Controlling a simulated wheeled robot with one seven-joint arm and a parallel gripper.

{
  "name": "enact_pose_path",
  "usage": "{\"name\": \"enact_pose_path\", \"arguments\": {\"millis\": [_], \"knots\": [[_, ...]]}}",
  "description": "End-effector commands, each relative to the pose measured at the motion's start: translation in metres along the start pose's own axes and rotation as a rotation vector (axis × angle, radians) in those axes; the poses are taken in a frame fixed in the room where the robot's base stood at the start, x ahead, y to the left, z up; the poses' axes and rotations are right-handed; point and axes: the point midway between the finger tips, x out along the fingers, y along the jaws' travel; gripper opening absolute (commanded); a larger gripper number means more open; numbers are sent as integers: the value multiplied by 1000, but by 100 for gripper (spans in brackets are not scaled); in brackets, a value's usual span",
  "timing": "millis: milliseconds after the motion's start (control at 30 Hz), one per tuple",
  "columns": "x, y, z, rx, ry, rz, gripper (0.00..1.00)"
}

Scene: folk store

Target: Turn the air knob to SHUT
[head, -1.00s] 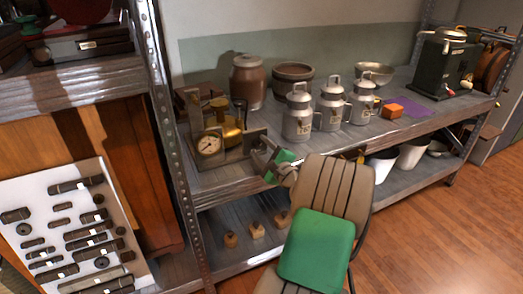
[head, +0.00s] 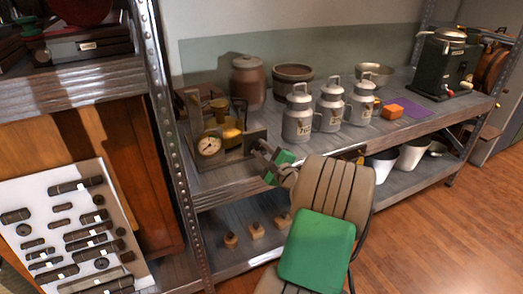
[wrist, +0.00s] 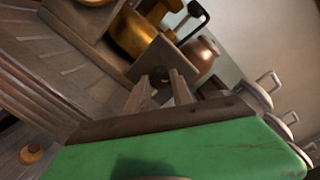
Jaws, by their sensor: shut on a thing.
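The brass apparatus (head: 232,139) with a round white gauge (head: 209,146) stands at the left end of the grey shelf in the head view. My gripper (head: 262,153) is at its right front, by the metal block at the shelf edge. In the wrist view, the two fingers of my gripper (wrist: 161,92) close around a small dark knob (wrist: 159,76) on the face of that block (wrist: 154,62). The knob is hidden in the head view. Its marking and the SHUT label cannot be read in either view.
Several grey lidded cans (head: 298,118) stand right of the apparatus, with a brown jar (head: 248,82) behind.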

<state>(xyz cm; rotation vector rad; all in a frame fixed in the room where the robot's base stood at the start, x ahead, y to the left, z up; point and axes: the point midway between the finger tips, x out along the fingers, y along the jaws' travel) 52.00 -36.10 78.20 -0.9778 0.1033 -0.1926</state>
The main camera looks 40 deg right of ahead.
Motion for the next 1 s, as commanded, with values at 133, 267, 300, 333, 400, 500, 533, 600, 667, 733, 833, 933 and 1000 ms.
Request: {"name": "enact_pose_path", "arguments": {"millis": [133,267,300,333,400,500,533,600,667,733,833,933,1000], "knots": [[0,0,0,-19,0,1,0],[0,0,0,-61,2,4,0],[0,0,0,-79,3,6,0],[0,0,0,-95,3,7,0],[0,1,0,-138,5,10,0],[0,1,0,-213,8,15,0],[0,1,0,-238,9,16,0],[0,1,0,-301,12,20,0],[0,1,0,-356,13,23,0],[0,1,0,-425,16,27,0],[0,1,1,-519,20,33,0],[0,1,1,-615,24,39,0],[0,2,0,-680,27,43,0]]}}
